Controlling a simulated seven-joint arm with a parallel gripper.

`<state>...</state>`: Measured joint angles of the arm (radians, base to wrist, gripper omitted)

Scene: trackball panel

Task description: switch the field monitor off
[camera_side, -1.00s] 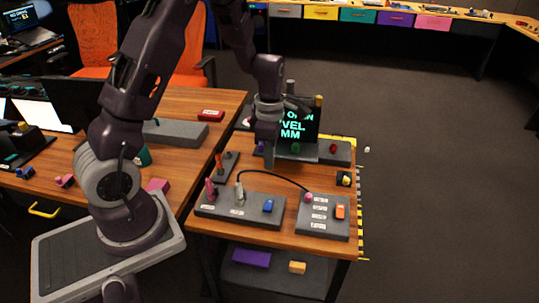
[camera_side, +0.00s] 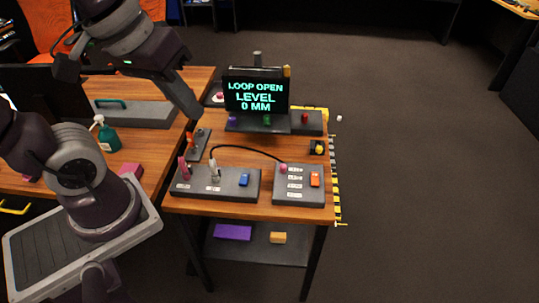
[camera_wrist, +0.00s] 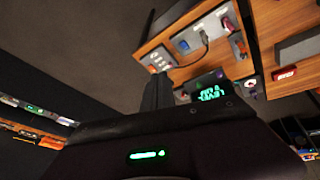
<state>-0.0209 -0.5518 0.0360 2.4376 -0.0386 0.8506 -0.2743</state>
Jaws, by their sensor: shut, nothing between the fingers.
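The field monitor (camera_side: 256,96) stands at the back of the small wooden table. Its black screen is lit and reads "LOOP OPEN LEVEL 0 MM" in green; it also shows, upside down, in the wrist view (camera_wrist: 207,92). A dark base in front of it carries a purple knob (camera_side: 233,121) and a green knob (camera_side: 267,120). A red knob (camera_side: 305,118) sits on a grey block to the right. My gripper (camera_side: 197,113) is shut and empty, left of the monitor and apart from it. Its fingers also show in the wrist view (camera_wrist: 157,92).
A grey panel (camera_side: 205,190) holds a pink lever, a plug and a blue switch (camera_side: 244,180). A black cable arcs to another panel (camera_side: 296,196) with an orange switch (camera_side: 315,179). A yellow knob (camera_side: 319,149) is at the right edge. A green bottle (camera_side: 107,135) stands left.

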